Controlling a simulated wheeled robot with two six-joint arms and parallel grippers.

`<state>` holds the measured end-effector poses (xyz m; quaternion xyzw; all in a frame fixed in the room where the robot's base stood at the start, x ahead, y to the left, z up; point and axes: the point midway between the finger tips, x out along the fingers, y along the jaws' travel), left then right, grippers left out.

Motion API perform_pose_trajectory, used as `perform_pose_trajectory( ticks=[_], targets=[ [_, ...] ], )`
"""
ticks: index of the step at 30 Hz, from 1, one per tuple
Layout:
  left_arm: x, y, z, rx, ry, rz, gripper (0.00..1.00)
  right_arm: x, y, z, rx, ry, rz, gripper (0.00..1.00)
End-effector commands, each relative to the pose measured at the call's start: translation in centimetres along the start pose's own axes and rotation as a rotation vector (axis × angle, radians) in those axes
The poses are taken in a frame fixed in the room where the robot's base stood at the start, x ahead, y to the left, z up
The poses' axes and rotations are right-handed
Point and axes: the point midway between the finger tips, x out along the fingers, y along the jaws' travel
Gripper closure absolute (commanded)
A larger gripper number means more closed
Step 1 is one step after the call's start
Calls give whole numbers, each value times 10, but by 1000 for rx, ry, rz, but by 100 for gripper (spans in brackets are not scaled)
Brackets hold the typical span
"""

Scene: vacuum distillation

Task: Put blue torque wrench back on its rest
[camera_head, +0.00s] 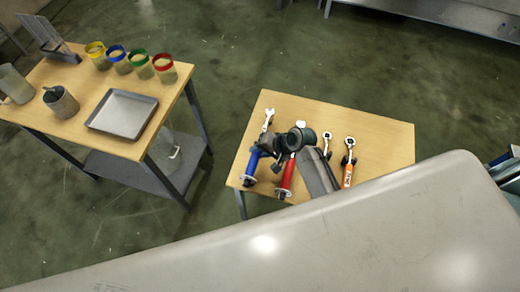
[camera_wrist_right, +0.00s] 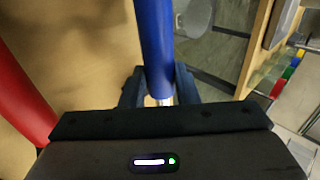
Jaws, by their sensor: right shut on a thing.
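The blue torque wrench (camera_head: 251,164) is at the left side of the small wooden table, its metal head toward the back. In the right wrist view its blue handle (camera_wrist_right: 155,45) runs between the fingers of my right gripper (camera_wrist_right: 160,88), which is shut on it. In the head view my right gripper (camera_head: 266,150) reaches over the table to the wrench. My left gripper is not in view.
A red-handled wrench (camera_head: 286,178) lies right of the blue one, partly behind my arm. An orange-handled wrench (camera_head: 348,174) lies farther right. A second table at left holds a metal tray (camera_head: 122,114) and several colour-rimmed cups. The small table's right part is bare.

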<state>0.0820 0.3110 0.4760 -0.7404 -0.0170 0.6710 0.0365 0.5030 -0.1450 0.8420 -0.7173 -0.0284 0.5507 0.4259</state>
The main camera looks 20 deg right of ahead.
Motion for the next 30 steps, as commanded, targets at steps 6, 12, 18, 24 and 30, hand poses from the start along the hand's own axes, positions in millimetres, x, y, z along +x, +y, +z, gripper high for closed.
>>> perform_pose_trajectory(
  ticks=[6,12,18,24,30],
  targets=[
    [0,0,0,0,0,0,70,0,-2,-1,-1,2,-4,100],
    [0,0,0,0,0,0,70,-1,-2,-1,-1,2,-4,100],
    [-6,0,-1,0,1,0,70,-1,-2,-1,-1,2,-3,100],
    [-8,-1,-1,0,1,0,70,0,-2,-1,-1,2,-3,100],
    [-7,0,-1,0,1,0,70,0,-1,-1,-1,2,-4,100]
  ],
)
